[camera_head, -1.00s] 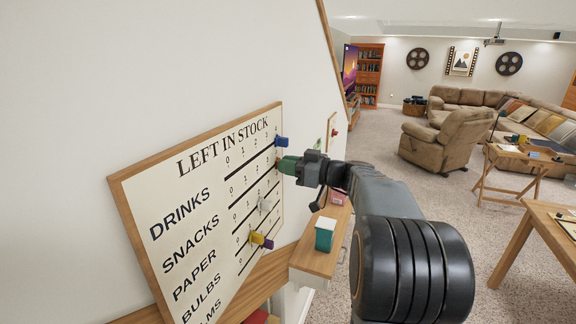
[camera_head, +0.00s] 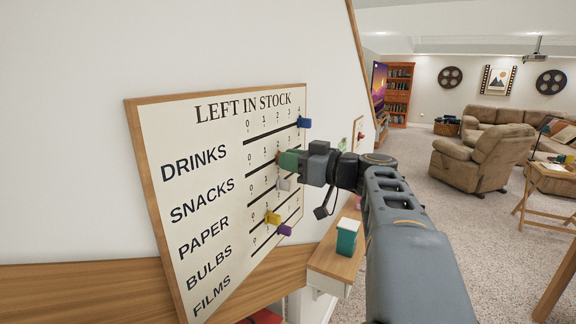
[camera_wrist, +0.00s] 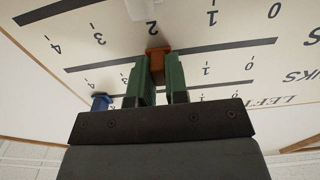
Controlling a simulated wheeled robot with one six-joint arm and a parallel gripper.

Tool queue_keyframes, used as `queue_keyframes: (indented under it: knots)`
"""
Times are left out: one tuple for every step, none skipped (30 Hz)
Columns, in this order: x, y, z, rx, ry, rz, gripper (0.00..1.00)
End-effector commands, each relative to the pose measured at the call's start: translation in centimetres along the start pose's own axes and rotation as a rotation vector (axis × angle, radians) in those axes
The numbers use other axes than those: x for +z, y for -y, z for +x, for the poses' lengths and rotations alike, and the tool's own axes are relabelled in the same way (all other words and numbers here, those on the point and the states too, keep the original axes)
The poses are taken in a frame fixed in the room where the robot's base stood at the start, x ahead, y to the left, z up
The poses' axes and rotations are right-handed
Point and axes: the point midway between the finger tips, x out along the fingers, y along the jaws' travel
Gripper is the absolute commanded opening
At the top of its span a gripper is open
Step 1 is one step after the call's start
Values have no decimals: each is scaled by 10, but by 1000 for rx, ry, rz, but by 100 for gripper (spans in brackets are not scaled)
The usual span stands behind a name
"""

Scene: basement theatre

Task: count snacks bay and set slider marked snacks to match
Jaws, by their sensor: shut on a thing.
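The LEFT IN STOCK board (camera_head: 222,130) hangs on the wall at left, with several slots numbered 0 to 4. My gripper (camera_head: 287,160) is at the snacks row; its green fingers (camera_wrist: 160,80) are shut on the red-brown snacks slider (camera_wrist: 157,60). The slider (camera_head: 278,156) sits near the middle of its slot, around 2; the fingers cover the number there. In the wrist view the board is upside down, with 0 and 1 to the slider's right and 4 to its left. The snacks bay cannot be made out.
The blue drinks slider (camera_head: 304,123) is at the 4 end. The white paper slider (camera_head: 285,184), yellow slider (camera_head: 273,218) and purple slider (camera_head: 285,230) are lower. A teal box with a white top (camera_head: 347,238) stands on a wooden ledge (camera_head: 330,262). Open carpet lies right.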

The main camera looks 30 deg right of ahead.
Motion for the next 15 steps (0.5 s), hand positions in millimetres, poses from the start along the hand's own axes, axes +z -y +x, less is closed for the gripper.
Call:
queue_keyframes:
  knots:
    - [-1, 0, 0, 1, -1, 0, 0]
    - [-1, 0, 0, 1, -1, 0, 0]
    - [-1, 0, 0, 0, -1, 0, 0]
    - [-1, 0, 0, 0, -1, 0, 0]
    - [-1, 0, 0, 0, -1, 0, 0]
    - [-1, 0, 0, 0, -1, 0, 17]
    - [-1, 0, 0, -1, -1, 0, 20]
    - [-1, 0, 0, -1, -1, 0, 23]
    - [-1, 0, 1, -1, 0, 0, 27]
    - [-1, 0, 1, -2, 0, 0, 30]
    - [-1, 0, 1, -3, 0, 0, 32]
    - [-1, 0, 1, -3, 0, 0, 36]
    - [-1, 0, 1, -3, 0, 0, 39]
    - [0, 0, 1, -3, 0, 0, 40]
    - [0, 0, 1, -3, 0, 0, 40]
